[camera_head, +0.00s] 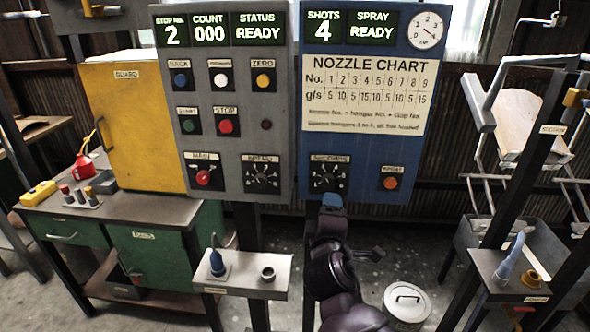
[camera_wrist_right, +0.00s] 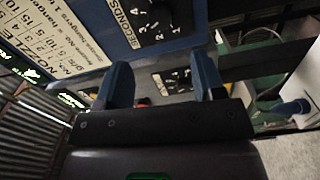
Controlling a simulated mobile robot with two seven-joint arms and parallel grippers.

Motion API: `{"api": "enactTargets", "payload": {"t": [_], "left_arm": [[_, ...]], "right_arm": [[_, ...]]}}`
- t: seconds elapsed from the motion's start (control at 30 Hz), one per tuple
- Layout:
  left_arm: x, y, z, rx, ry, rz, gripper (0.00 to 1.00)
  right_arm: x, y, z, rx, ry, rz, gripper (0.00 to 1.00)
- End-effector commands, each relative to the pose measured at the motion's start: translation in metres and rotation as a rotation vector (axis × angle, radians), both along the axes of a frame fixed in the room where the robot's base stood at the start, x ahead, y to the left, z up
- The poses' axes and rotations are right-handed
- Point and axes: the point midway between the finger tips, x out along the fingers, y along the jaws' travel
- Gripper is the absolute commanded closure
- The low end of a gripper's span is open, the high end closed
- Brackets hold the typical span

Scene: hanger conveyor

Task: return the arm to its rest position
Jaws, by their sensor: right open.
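My right arm rises from the bottom middle of the head view. Its gripper (camera_head: 333,202) is at the lower edge of the blue panel (camera_head: 362,120), just below the SECONDS dial (camera_head: 328,174). In the right wrist view the two blue fingers of the right gripper (camera_wrist_right: 162,80) are apart with nothing held between them. The SECONDS dial (camera_wrist_right: 155,20) shows above the fingers there, and another dial (camera_wrist_right: 170,80) shows in the gap beyond them. I cannot tell from the head view how far the fingertips are from the panel. My left gripper is not in view.
The grey panel (camera_head: 225,110) stands left of the blue one. A small shelf (camera_head: 245,288) with a blue nozzle (camera_head: 217,262) and a dark ring is left of my arm. A lidded pot (camera_head: 407,302) is to its right. A stand (camera_head: 505,275) with another nozzle is further right.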

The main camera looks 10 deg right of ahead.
Motion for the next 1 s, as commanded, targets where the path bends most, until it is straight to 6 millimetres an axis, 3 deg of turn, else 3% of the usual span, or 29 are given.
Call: {"api": "enactTargets", "payload": {"t": [0.17, 0.33, 0.53, 0.77, 1.0], "left_arm": [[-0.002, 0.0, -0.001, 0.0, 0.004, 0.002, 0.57], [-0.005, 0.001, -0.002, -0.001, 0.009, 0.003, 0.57], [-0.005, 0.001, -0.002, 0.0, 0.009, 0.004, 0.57], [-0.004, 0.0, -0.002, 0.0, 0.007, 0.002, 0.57], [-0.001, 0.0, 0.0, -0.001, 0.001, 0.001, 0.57]], "right_arm": [[0.002, 0.005, 0.001, 0.128, -0.041, 0.035, 0.37], [0.003, 0.019, 0.001, 0.46, -0.101, 0.154, 0.37], [-0.019, 0.008, -0.043, 0.832, -0.074, 0.22, 0.37], [-0.084, -0.028, -0.128, 1.219, 0.023, 0.166, 0.37], [-0.177, -0.071, -0.21, 1.395, 0.142, 0.008, 0.37]]}}
